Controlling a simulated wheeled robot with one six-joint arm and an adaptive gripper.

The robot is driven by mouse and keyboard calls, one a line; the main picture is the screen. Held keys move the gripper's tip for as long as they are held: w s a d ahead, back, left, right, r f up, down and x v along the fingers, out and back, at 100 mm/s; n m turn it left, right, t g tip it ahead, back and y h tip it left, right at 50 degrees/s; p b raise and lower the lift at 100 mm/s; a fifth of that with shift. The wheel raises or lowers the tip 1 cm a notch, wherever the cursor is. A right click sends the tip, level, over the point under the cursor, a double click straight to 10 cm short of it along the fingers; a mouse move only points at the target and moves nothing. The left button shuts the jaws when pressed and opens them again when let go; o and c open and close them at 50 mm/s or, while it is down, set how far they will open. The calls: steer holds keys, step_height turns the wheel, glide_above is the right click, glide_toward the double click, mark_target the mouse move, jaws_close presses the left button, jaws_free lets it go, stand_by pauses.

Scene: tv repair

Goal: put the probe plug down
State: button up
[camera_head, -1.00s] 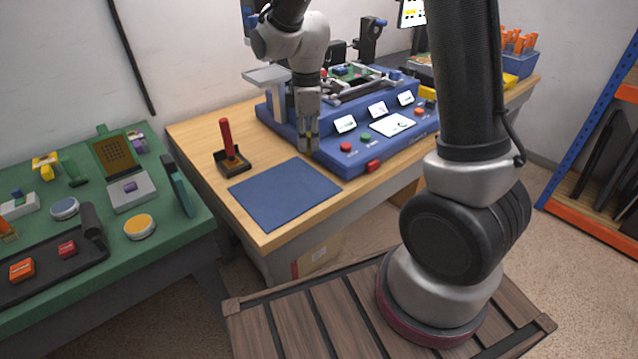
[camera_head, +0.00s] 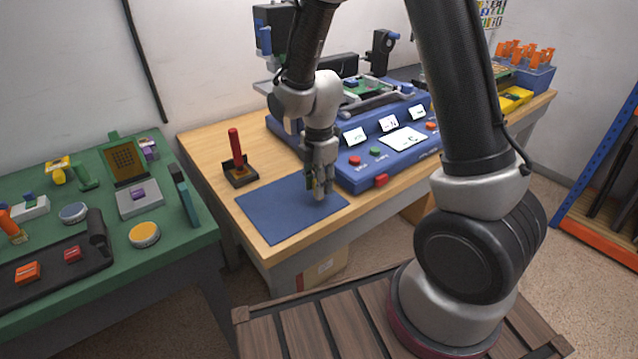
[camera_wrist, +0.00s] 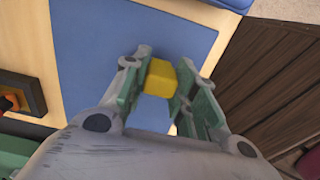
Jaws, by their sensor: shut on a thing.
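My gripper (camera_head: 320,192) is over the right part of the blue mat (camera_head: 275,217) on the wooden table, close to the mat's surface. In the wrist view my gripper (camera_wrist: 160,82) is shut on the probe plug (camera_wrist: 159,78), a small yellow block between the fingertips. The blue mat also shows in the wrist view (camera_wrist: 95,75) below the fingers. The plug is mostly hidden by the fingers in the head view. I cannot tell whether its underside touches the mat.
A blue console (camera_head: 390,150) with buttons and small screens stands right behind my gripper. A red-handled tool in a dark holder (camera_head: 239,172) stands left of the mat. A green bench (camera_head: 170,255) with several parts is further left. The mat's left part is clear.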

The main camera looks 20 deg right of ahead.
steer(key=shift+f, duration=0.15)
steer(key=shift+f, duration=0.35)
steer(key=o, duration=0.8)
steer(key=shift+o, duration=0.2)
step_height(320, 180, up, 12)
steer(key=s+d+r+m+t, duration=0.2)
steer(key=s+d+r+m, duration=0.5)
steer(key=d+r+m, duration=0.3)
steer(key=s+d+r+m+t, duration=0.1)
steer(key=s+d+r+m, duration=0.1)
steer(key=s+m, duration=0.3)
steer(key=s+d+r+m+t, duration=0.1)
steer(key=s+d+r+m, duration=0.1)
steer(key=s+m, duration=0.4)
steer(key=shift+s+d+r+m, duration=0.3)
steer(key=shift+s+d+r, duration=0.15)
steer(key=shift+s, duration=0.1)
